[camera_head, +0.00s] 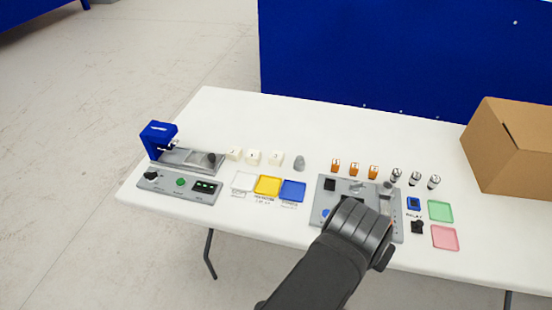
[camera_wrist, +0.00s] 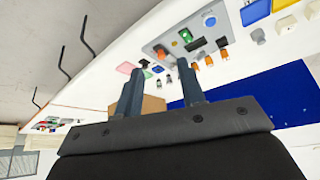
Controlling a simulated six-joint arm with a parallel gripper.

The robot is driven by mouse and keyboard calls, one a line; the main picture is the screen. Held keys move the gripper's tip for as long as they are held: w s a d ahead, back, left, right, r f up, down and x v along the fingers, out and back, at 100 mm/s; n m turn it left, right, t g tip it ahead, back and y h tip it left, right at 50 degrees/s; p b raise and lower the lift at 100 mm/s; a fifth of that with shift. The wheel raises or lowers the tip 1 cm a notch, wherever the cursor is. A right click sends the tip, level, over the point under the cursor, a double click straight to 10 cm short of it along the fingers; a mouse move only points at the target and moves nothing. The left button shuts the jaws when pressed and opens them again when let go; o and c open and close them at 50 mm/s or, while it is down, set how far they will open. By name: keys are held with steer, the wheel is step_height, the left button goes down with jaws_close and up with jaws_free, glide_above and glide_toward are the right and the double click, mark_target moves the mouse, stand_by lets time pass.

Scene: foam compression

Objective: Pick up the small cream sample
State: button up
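Three cream samples stand in a row on the white table in the head view, a left one (camera_head: 234,154), a middle one (camera_head: 253,157) and a right one (camera_head: 275,158). They look close in size, so I cannot tell surely which is the small one. Two cream blocks show at the right edge of the wrist view, one of them whole (camera_wrist: 285,24). My gripper (camera_wrist: 159,68) has its two fingers apart with nothing between them. In the head view my arm hides the fingertips; it is over the grey panel, well right of the samples.
A blue-and-grey press (camera_head: 160,141) stands left of the samples, with a control box (camera_head: 180,184) in front. White, yellow (camera_head: 268,185) and blue trays lie before them. A grey dome (camera_head: 299,163), orange pieces (camera_head: 354,169), metal cylinders and a cardboard box (camera_head: 510,145) are to the right.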

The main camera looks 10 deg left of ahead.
steer(key=o, duration=0.8)
steer(key=shift+c, duration=0.2)
steer(key=w+d+r, duration=0.7)
steer(key=w+r, duration=0.5)
steer(key=r, duration=0.1)
steer(key=w+n+g+y, duration=0.1)
steer(key=w+n, duration=0.3)
steer(key=w, duration=0.4)
steer(key=n+g+y, duration=0.1)
steer(key=n+g, duration=0.3)
steer(key=n, duration=1.4)
glide_above(277, 155)
step_height(277, 155, down, 19)
steer(key=shift+a+f, duration=0.25)
steer(key=shift+f, duration=0.1)
step_height(277, 155, down, 17)
steer(key=shift+d, duration=0.15)
steer(key=shift+c, duration=0.2)
